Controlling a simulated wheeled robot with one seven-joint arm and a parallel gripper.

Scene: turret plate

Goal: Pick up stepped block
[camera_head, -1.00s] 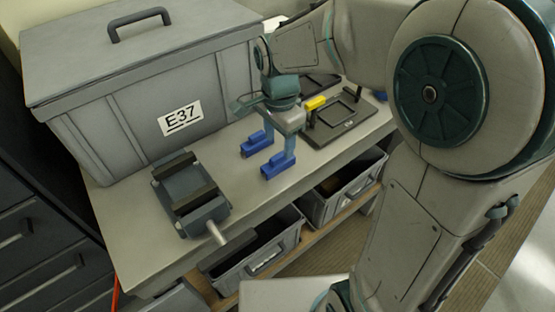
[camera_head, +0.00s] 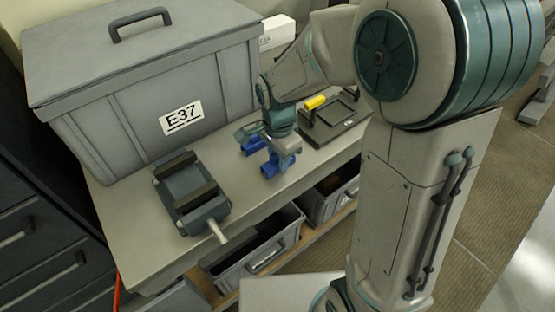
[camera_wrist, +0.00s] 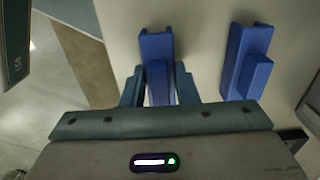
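Two blue stepped blocks stand on the workbench. The nearer block (camera_head: 268,171) is partly hidden by my gripper (camera_head: 277,158), which is low over it. In the wrist view, this block (camera_wrist: 156,46) lies between the two fingers of my gripper (camera_wrist: 160,70). The fingers are apart, with a narrow pale gap beside the block's raised step, so the gripper looks open around it. The other blue block (camera_wrist: 245,65) lies to the right in the wrist view, outside the fingers. It also shows behind my gripper in the head view (camera_head: 250,144).
A grey vise (camera_head: 190,192) stands on the bench (camera_head: 130,232) to the left. A large grey box (camera_head: 140,80) marked E37 is behind. Grey bins (camera_head: 262,250) sit below the bench.

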